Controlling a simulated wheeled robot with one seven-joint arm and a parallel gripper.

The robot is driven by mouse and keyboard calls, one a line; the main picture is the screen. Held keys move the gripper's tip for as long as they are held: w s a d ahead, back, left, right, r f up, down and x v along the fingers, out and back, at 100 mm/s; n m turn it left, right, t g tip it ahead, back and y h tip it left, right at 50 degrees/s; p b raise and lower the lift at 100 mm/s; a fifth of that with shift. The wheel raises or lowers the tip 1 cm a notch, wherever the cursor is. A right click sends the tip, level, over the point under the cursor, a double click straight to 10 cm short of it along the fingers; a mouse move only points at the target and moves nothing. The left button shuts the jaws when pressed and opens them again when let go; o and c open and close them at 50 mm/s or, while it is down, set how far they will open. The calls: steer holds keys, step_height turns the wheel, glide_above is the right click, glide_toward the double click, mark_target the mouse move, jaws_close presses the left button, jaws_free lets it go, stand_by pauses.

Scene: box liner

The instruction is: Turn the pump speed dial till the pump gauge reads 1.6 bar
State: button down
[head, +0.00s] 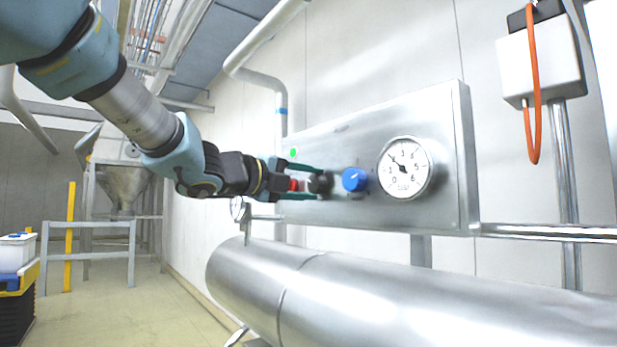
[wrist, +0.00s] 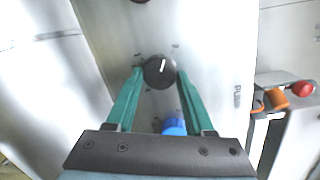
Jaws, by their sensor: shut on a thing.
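The black dial (head: 321,183) sits on the front of the grey steel panel, left of the blue knob. In the wrist view the dial (wrist: 158,76) shows a white mark pointing up, leaning slightly right. My gripper (head: 317,182) is shut on the dial, one green finger on each side; the fingers also flank it in the wrist view (wrist: 161,72). The pump gauge (head: 404,168) is a white round face at the panel's right, marked in bar up to 6. Its needle points to the upper left, low on the scale; I cannot read the exact value.
The blue knob (head: 354,180) is close beside my fingers, also seen in the wrist view (wrist: 174,127). A red button (head: 294,185) and a green light (head: 293,152) are on the panel's left. A large steel cylinder (head: 380,290) lies below the panel.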

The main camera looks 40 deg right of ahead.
steer(key=shift+r+n+p, duration=0.1)
steer(key=shift+n+p, duration=1.35)
steer(key=shift+n, duration=0.35)
steer(key=shift+c, duration=1.4)
jaws_free()
steer(key=shift+a, duration=0.1)
steer(key=a+b, duration=0.2)
steer(key=a, duration=0.8)
steer(key=shift+s+a+r+b, duration=0.15)
steer(key=shift+a+r+b, duration=0.15)
steer(key=shift+a+b, duration=0.05)
steer(key=shift+n, duration=0.3)
